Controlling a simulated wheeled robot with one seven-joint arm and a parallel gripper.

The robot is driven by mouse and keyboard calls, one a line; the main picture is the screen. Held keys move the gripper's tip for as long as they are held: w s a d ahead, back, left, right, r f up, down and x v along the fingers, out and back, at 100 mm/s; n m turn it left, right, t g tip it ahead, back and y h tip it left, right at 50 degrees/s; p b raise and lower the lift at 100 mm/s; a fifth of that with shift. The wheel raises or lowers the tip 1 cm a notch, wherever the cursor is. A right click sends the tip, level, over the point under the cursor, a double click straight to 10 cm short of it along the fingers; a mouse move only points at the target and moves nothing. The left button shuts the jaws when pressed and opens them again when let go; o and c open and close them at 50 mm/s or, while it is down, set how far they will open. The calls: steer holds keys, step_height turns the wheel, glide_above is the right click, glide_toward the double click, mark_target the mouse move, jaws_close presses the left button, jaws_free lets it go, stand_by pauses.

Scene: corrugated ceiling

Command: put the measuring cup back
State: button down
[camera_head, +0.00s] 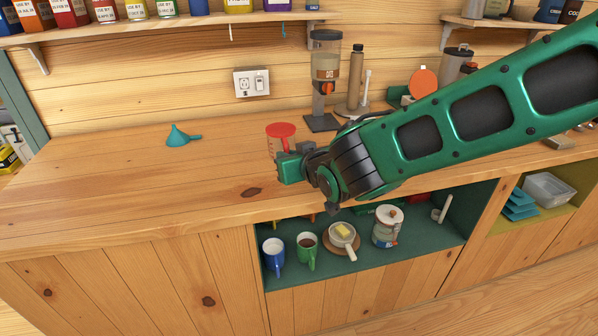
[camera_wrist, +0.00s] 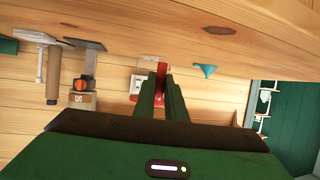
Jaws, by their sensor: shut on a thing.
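The measuring cup (camera_head: 281,130) is clear with a red top and a red handle. It is upright above the left-middle part of the counter, partly hidden behind my gripper (camera_head: 287,161). In the wrist view, the cup (camera_wrist: 152,61) shows just beyond my fingertips, with red between them. My gripper (camera_wrist: 161,76) is shut on the cup's handle. I cannot tell whether the cup's base touches the counter.
A teal funnel (camera_head: 180,136) lies on the counter (camera_head: 110,185) to the left. A dispenser (camera_head: 325,80) and a tall bottle (camera_head: 355,80) stand behind. Mugs (camera_head: 273,252) and a jar (camera_head: 388,226) fill the open shelf below. The counter's left part is mostly clear.

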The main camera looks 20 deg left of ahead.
steer(key=shift+w+d+f, duration=0.35)
steer(key=shift+w+f, duration=0.05)
steer(key=shift+w, duration=0.15)
steer(key=shift+w+d+f, duration=0.3)
steer(key=shift+w+f, duration=0.05)
steer(key=shift+w, duration=0.15)
step_height(320, 180, down, 4)
steer(key=shift+f, duration=0.1)
steer(key=c, duration=1.8)
jaws_free()
steer(key=shift+s+d+r, duration=0.25)
steer(key=shift+r, duration=0.05)
steer(key=v, duration=1.1)
steer(key=shift+d, duration=0.15)
